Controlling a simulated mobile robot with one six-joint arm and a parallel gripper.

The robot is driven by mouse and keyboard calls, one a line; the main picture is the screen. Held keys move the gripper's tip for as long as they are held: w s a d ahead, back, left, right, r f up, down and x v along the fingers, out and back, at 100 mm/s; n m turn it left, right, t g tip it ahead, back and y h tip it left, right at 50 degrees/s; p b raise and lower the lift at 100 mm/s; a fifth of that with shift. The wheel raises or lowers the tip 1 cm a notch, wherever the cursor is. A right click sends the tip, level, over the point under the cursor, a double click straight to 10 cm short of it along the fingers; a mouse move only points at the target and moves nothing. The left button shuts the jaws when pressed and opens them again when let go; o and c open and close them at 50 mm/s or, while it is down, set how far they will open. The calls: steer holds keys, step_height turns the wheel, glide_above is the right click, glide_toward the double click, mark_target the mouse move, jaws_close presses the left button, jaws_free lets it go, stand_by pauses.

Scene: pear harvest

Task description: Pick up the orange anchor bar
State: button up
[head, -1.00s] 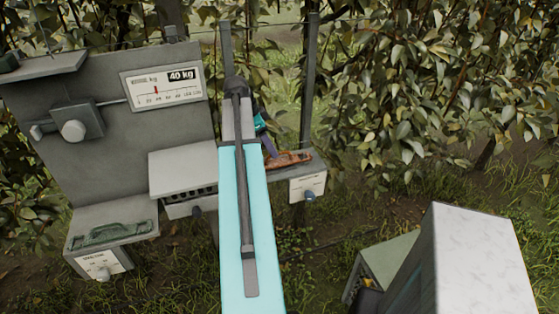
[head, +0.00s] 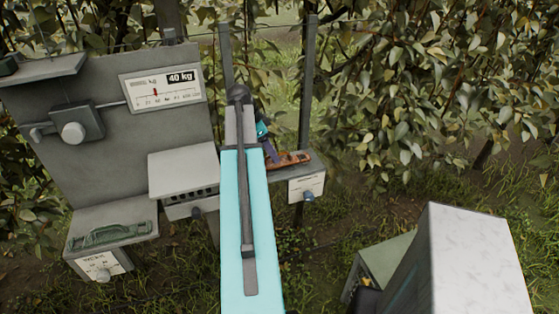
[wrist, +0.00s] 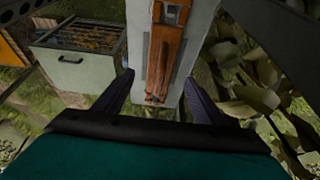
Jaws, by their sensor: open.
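The orange anchor bar (head: 290,160) lies on a grey shelf (head: 310,172) right of the scale in the head view. My arm partly covers it there. In the wrist view the bar (wrist: 165,50) runs lengthwise along the pale shelf top, its near end toward my gripper. My gripper (wrist: 157,88) is open, with one dark finger to each side of the bar's near end. Nothing is held between the fingers. Whether the fingers are level with the bar or above it I cannot tell.
A scale panel reading 40 kg (head: 163,88) stands at left. A green handled bar (head: 112,233) rests on a lower left shelf. A pale block (head: 470,260) stands at lower right. A box (wrist: 80,52) sits left of the shelf in the wrist view. Foliage is close on the right.

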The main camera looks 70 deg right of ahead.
mark_target(288, 161)
steer(key=shift+f, duration=0.1)
steer(key=shift+p+x, duration=1.35)
steer(key=shift+x, duration=1.2)
steer(key=shift+w, duration=0.1)
steer(key=c, duration=1.2)
